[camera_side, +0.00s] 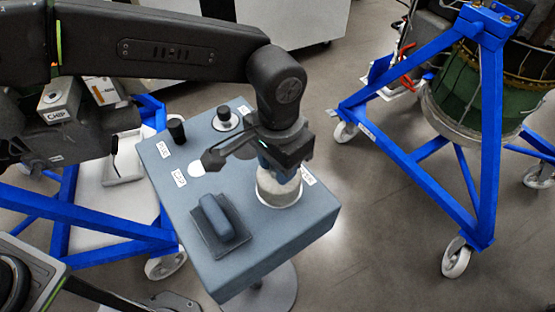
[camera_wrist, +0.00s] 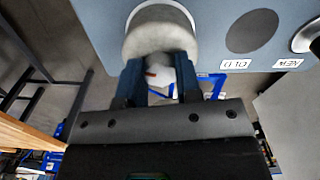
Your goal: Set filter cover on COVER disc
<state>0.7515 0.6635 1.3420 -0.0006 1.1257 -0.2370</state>
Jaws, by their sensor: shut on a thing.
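The filter cover (camera_side: 278,190) is a pale grey, round, cup-like piece at the right side of the blue-grey table top. My gripper (camera_side: 281,168) is above it, with its blue fingers shut on its upper part. A thin white rim of the COVER disc (camera_side: 281,206) shows around the cover's base. The cover looks upright and over the disc; I cannot tell if it fully rests on it. In the wrist view the cover (camera_wrist: 160,38) is between my fingertips (camera_wrist: 160,75), with a pale rim of the disc (camera_wrist: 152,7) behind it. The rest of the disc is hidden.
The table top (camera_side: 270,245) also bears a blue block (camera_side: 220,218) on a dark plate, a black cylinder (camera_side: 176,131) and a black knob-like piece (camera_side: 224,113) on a pale disc. A dark disc (camera_wrist: 252,31) labelled OLD is bare. Blue wheeled stands (camera_side: 490,150) flank the table.

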